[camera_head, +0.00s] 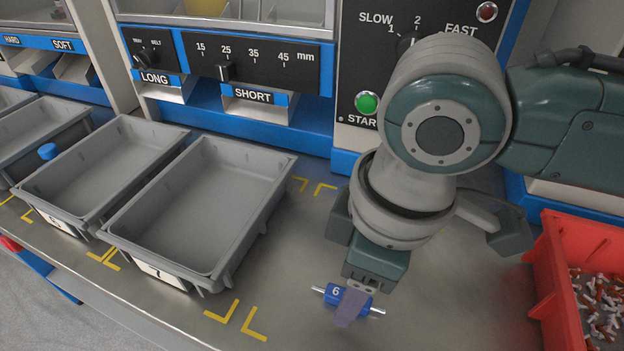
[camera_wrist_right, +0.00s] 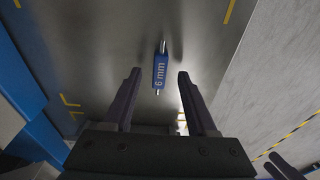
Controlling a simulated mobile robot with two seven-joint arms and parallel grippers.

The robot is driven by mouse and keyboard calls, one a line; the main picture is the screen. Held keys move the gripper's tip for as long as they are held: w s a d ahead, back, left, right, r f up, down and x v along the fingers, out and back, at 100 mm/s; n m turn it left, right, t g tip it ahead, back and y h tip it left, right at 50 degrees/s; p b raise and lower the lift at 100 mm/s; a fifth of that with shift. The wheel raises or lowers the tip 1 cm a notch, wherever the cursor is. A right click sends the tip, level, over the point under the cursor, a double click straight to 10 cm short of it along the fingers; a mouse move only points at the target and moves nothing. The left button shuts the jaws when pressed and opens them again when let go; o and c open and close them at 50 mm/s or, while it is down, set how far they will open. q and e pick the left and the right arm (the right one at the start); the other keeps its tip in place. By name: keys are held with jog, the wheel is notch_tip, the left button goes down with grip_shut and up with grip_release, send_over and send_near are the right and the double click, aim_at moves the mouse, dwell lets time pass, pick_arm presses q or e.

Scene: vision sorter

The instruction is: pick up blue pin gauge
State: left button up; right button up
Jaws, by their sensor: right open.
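The blue pin gauge (camera_head: 335,291) lies on the steel worktop in the head view. It has a blue handle marked 6 and a thin metal pin at each end. In the right wrist view the blue pin gauge (camera_wrist_right: 160,71) is marked "6 mm" and lies lengthwise between the fingertip lines. My right gripper (camera_wrist_right: 157,76) is open, with one finger to each side of the gauge and nothing held. In the head view my right gripper (camera_head: 352,312) is over the gauge, and a finger hides part of the handle. My left gripper is not in view.
Grey bins (camera_head: 110,230) stand to the left on the worktop. A red bin (camera_head: 549,262) of small parts stands at the right. A control panel (camera_head: 365,65) with a green start button rises behind. Yellow corner marks lie near the front edge; the worktop around the gauge is clear.

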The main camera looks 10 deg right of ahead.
jog(key=shift+f, duration=0.65)
grip_shut()
